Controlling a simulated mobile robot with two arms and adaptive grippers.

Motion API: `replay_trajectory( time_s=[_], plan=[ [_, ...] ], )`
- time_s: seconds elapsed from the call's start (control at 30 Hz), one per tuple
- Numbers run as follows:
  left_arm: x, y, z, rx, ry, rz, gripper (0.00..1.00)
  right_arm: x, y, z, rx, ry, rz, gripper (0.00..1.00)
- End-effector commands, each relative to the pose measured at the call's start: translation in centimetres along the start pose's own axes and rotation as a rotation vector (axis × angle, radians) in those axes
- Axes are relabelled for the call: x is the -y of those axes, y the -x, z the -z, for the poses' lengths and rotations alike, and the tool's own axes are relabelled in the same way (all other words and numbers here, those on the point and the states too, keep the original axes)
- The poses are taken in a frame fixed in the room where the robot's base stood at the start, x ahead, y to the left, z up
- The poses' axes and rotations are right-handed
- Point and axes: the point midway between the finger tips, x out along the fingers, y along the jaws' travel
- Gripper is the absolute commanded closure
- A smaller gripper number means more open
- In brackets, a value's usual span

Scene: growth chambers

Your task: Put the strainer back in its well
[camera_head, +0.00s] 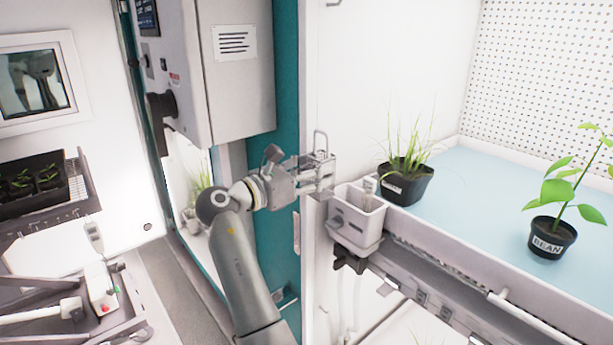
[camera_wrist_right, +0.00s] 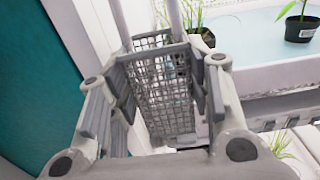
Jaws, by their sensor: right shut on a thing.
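My right gripper (camera_head: 322,172) is shut on the strainer, a grey mesh basket with a tall wire handle (camera_head: 320,142). In the right wrist view, the strainer (camera_wrist_right: 160,88) sits between the fingers of my right gripper (camera_wrist_right: 155,105), with its handle rods rising out of the top of the picture. In the head view, the gripper hides most of the basket. The white box with open wells (camera_head: 352,232) hangs on the front edge of the plant tray, just right of and below the gripper. The strainer is above and left of it. My left gripper is not in view.
A pot of grass (camera_head: 405,185) and a pot marked BEAN (camera_head: 552,238) stand on the blue tray bed (camera_head: 470,205). A teal door edge (camera_head: 275,235) and a grey cabinet (camera_head: 235,70) are close by my right arm. A seedling tray (camera_head: 35,185) stands far left.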

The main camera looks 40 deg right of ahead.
Motion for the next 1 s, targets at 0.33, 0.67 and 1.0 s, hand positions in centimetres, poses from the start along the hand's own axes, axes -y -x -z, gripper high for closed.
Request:
replay_trajectory(
  time_s=[0.33,0.67,1.0],
  plan=[
    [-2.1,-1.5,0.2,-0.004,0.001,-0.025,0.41,0.0,-2.8,0.4,0.001,-0.001,0.001,0.81],
    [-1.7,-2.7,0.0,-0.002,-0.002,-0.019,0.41,0.0,-5.5,0.6,0.001,0.0,0.001,0.81],
    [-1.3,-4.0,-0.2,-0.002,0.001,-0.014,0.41,0.0,-8.2,0.9,0.001,0.0,0.001,0.81]
  ],
)
